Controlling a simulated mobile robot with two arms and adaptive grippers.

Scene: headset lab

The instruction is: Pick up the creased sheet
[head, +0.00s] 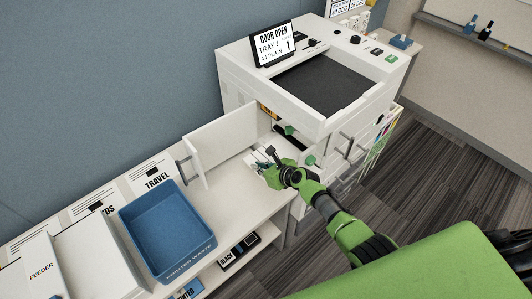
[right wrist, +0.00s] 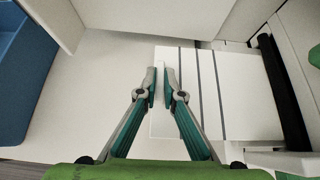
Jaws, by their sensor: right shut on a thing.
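The creased sheet (right wrist: 240,100) is white with dark parallel lines across it. In the right wrist view it lies at the printer's open side, reaching toward a dark roller (right wrist: 284,92). My right gripper (right wrist: 159,86) is shut on the sheet's near-left edge, with its fingers close together. In the head view my right gripper (head: 259,164) is at the opening, beside the open door (head: 222,143); the sheet is hard to make out there, partly hidden by the gripper. My left gripper is not in view.
The white printer (head: 235,75) has a display (head: 273,44) reading "DOOR OPEN, TRAY 2". A blue bin (head: 178,248) marked "PRINTER WASTE" stands on the white counter, left of the door. A feeder box (head: 40,270) is further left. Counter between bin and printer is clear.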

